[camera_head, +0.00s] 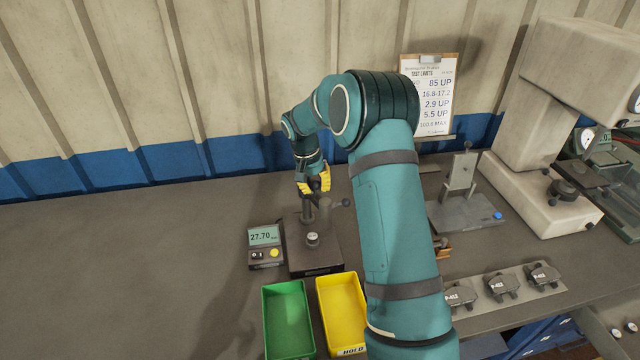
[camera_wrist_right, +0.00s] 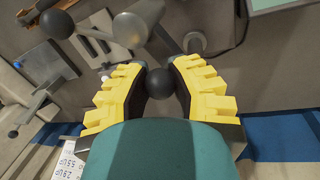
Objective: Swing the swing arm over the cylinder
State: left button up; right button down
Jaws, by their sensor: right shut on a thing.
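My right gripper (camera_head: 314,185) has yellow ridged fingers and is above a dark block-shaped fixture (camera_head: 300,262) at the middle of the bench. In the right wrist view its fingers (camera_wrist_right: 160,85) are closed around a black ball knob (camera_wrist_right: 160,82). Grey posts (camera_head: 307,212) rise from the fixture under the gripper; the swing arm's outline is partly hidden there. A short round piece with a pale top (camera_head: 312,239), perhaps the cylinder, sits on the fixture in front of the posts. A second black ball (camera_head: 347,202) sticks out to the right. My left gripper is out of view.
A digital readout box (camera_head: 264,235) showing 27.70 stands left of the fixture. Green (camera_head: 270,315) and yellow (camera_head: 355,300) bins sit in front. A plate with several brake parts (camera_head: 502,286), a stand (camera_head: 461,178) and a large machine (camera_head: 565,110) are right. The left bench is clear.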

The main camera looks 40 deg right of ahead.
jog(key=shift+w+a+m+g+y+p, duration=0.2)
jog(key=shift+a+m, duration=0.3)
jog(key=shift+m, duration=0.55)
jog(key=shift+w+a+m+g+y+p, duration=0.15)
jog(key=shift+a+m, duration=0.35)
jog(key=shift+m, duration=0.55)
jog(key=c, duration=0.7)
grip_release()
jog(key=shift+a, duration=0.1)
jog(key=shift+c, duration=0.2)
jog(key=shift+r, duration=0.1)
notch_tip(320, 180, up, 12)
jog(key=w+a, duration=0.1)
jog(key=w, duration=0.1)
jog(key=shift+f, duration=0.2)
